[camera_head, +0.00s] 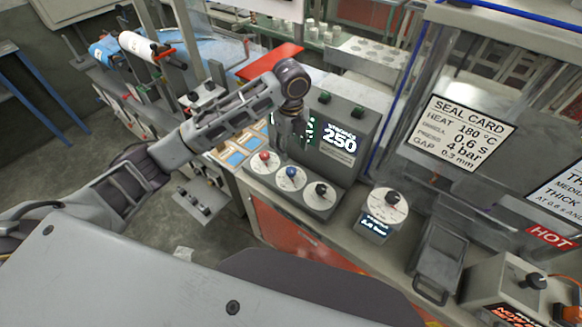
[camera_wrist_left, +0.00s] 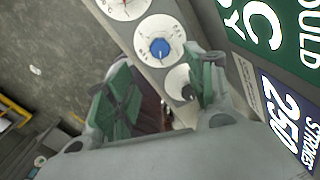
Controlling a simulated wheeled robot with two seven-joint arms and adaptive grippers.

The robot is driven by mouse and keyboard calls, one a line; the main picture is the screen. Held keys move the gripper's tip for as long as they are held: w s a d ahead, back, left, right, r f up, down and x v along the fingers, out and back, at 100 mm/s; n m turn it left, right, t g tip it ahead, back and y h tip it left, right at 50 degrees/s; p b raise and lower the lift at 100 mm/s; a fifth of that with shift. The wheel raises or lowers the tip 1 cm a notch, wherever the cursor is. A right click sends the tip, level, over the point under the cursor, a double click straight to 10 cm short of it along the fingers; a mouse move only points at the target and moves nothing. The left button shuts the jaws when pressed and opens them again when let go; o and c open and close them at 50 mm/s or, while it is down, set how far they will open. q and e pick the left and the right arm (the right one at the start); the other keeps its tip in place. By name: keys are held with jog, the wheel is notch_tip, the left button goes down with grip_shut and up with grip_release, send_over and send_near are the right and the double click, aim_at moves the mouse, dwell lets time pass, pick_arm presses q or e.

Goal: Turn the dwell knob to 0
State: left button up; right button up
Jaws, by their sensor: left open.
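A grey control console (camera_head: 345,120) carries three white dials in a row: a red knob (camera_head: 264,156), a blue knob (camera_head: 291,172) and a black knob (camera_head: 320,189). Their labels are too small to read, so I cannot tell which is dwell. My left gripper (camera_head: 292,128) is above and behind the dials, in front of the display, open and empty. In the left wrist view its green-padded fingers (camera_wrist_left: 160,78) are spread below the blue knob (camera_wrist_left: 160,48). The third dial (camera_wrist_left: 178,84) is partly hidden by a finger. My right gripper is out of view.
A separate box with a dial (camera_head: 390,203) stands right of the console. A seal card (camera_head: 458,130) hangs on the clear guard behind it. A grey tray (camera_head: 437,262) and another box with a black knob (camera_head: 533,282) are further right. A red plate (camera_head: 270,62) lies behind my arm.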

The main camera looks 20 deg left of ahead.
aim_at(291, 170)
pick_arm(q)
notch_tip(291, 170, down, 11)
jog(key=shift+p, duration=0.75)
jog(key=c, duration=1)
